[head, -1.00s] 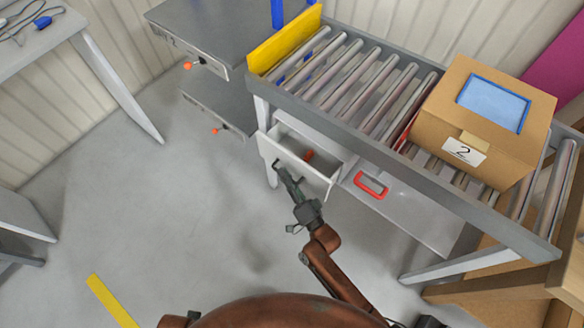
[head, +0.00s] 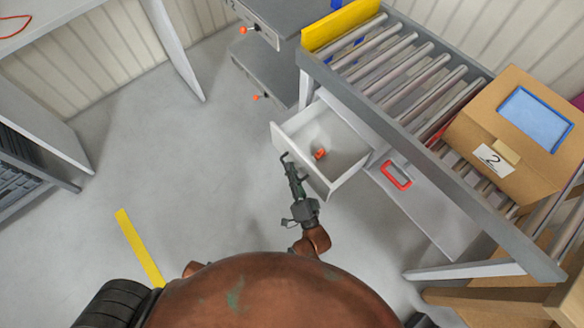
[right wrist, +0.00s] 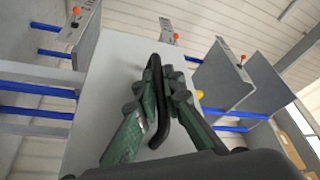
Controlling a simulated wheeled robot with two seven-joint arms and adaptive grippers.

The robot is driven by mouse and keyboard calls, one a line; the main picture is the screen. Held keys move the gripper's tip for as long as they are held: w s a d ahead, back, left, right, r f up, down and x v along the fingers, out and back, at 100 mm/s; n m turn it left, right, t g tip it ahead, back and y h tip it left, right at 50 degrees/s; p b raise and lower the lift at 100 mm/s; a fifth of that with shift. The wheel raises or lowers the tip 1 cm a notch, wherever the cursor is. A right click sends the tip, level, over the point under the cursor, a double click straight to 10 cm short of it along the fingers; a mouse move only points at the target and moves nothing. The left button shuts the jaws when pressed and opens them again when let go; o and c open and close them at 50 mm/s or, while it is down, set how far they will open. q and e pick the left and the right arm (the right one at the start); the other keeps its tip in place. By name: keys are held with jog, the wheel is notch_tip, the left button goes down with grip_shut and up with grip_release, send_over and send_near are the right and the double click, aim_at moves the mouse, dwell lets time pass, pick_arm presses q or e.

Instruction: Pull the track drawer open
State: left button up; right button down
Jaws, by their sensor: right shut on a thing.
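The track drawer (head: 345,172) is a white open-topped box under the roller conveyor, and it stands pulled out well beyond the frame. An orange-red item (head: 320,153) lies inside it. My right gripper (head: 291,170) is at the drawer's front. In the right wrist view its green-black fingers (right wrist: 165,80) are shut on the dark bar handle (right wrist: 157,120) of the white drawer front (right wrist: 112,82). The fingers hide part of the handle. My left gripper is not in view.
The roller conveyor (head: 412,72) carries a cardboard box (head: 515,130) marked 2. A red handle (head: 396,177) sits right of the drawer. Grey cabinets with orange knobs stand behind. The floor (head: 190,165) left of the drawer is clear, with a yellow strip (head: 138,247).

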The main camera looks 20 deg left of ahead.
jog(key=shift+d+f, duration=0.1)
jog(key=c, duration=2.3)
grip_release()
jog(key=shift+s, duration=0.1)
jog(key=v, duration=1.2)
